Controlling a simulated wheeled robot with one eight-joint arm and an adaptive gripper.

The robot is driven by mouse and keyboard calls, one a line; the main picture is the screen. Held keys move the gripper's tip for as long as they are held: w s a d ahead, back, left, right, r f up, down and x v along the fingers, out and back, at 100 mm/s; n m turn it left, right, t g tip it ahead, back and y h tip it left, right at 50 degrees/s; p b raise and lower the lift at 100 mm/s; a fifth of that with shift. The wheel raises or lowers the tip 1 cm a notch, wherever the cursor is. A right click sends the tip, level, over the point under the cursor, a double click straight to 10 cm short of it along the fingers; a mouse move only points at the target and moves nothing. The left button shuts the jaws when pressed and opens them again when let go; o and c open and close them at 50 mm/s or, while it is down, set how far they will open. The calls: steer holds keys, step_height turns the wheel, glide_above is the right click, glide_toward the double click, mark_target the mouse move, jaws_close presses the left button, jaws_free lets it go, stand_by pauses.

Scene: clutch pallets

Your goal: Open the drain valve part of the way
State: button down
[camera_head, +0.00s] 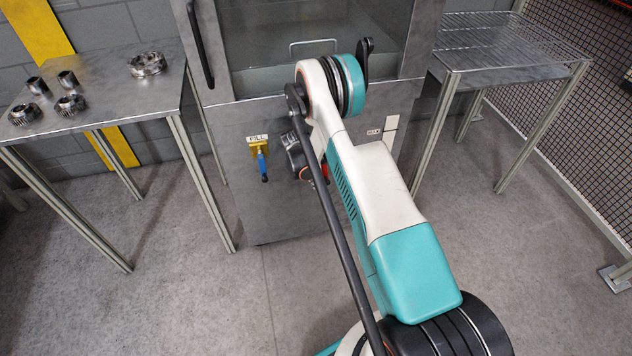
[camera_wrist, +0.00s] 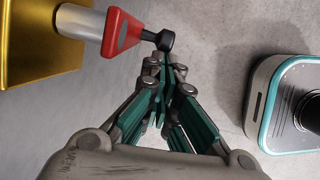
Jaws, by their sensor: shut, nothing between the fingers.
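The drain valve shows in the wrist view as a brass-coloured body (camera_wrist: 32,40) with a silver stem and a red lever (camera_wrist: 122,33) that ends in a black knob (camera_wrist: 165,40). In the head view only a small red part of it (camera_head: 325,171) shows beside my arm; the rest is hidden. My gripper (camera_wrist: 166,66) is shut and empty, with its fingertips just below the black knob in the wrist view. I cannot tell whether they touch it.
The fill valve, with a blue lever (camera_head: 262,163), is left of my arm on the metal cabinet (camera_head: 270,215). A table (camera_head: 110,95) with several metal parts stands at left, and a wire-topped table (camera_head: 505,45) at right. The floor between is clear.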

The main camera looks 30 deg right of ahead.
mark_target(326, 182)
steer(key=shift+s+d+f, duration=0.2)
steer(key=shift+s+d, duration=0.05)
steer(key=shift+d, duration=0.5)
steer(key=shift+s+d+f, duration=0.2)
steer(key=shift+d, duration=0.55)
steer(key=w+a+r+p, duration=0.2)
steer(key=a+r+p, duration=0.1)
steer(key=a+r, duration=0.4)
steer(key=a, duration=0.3)
steer(key=shift+w+a+p, duration=0.15)
steer(key=shift+a+p, duration=0.25)
